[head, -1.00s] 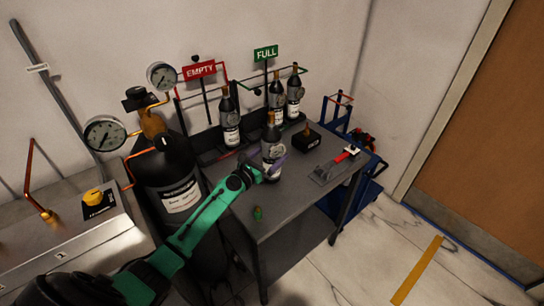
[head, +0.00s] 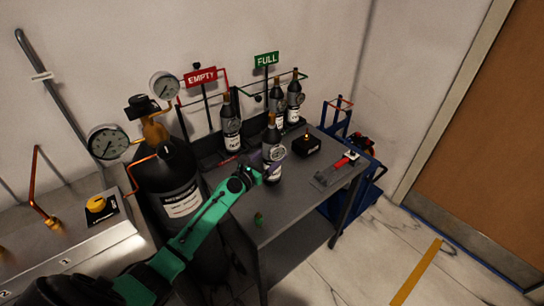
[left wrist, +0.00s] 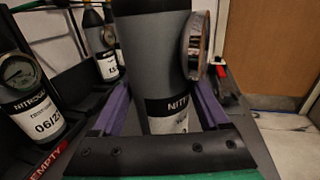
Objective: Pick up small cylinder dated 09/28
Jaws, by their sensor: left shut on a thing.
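A small dark cylinder (head: 271,150) with a brass top, a gauge and a white label stands upright at the table's middle. My left gripper (head: 268,171) is shut on it low on its body. In the left wrist view the cylinder (left wrist: 155,60) fills the space between my purple fingers (left wrist: 160,105); its label reads "NITR..." and the date is cut off. Another small cylinder (head: 230,125) stands by the EMPTY sign; in the left wrist view its label (left wrist: 42,122) reads about 06/2-. Two more cylinders (head: 277,108) (head: 294,97) stand by the FULL sign. My right gripper is not in view.
A large black cylinder (head: 170,178) with gauges stands left of the table. The table's front right is clear.

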